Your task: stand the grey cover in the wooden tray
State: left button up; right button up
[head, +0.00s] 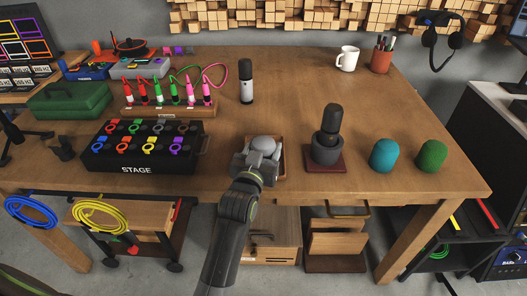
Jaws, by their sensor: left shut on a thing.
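The grey cover (263,144) is a light grey, rounded piece, and only its top shows between the fingers. My left gripper (262,153) is shut on it, with its arm reaching in from the bottom. The small wooden tray (280,173) is on the table directly under and around the gripper, its right side and front right corner showing. The gripper hides most of the tray and the lower part of the cover. I cannot tell whether the cover touches the tray floor. My right gripper is not in view.
A black microphone (331,118) stands in a dark holder (326,151) on a red-brown base to the right. A teal cover (384,155) and a green cover (431,156) stand further right. The black STAGE box (137,160) is to the left.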

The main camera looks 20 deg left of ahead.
pick_arm(q)
jog(key=shift+f, duration=0.2)
jog(key=shift+f, duration=0.15)
jog(key=o, duration=1)
jog(key=shift+c, duration=0.2)
jog(key=shift+r, duration=0.2)
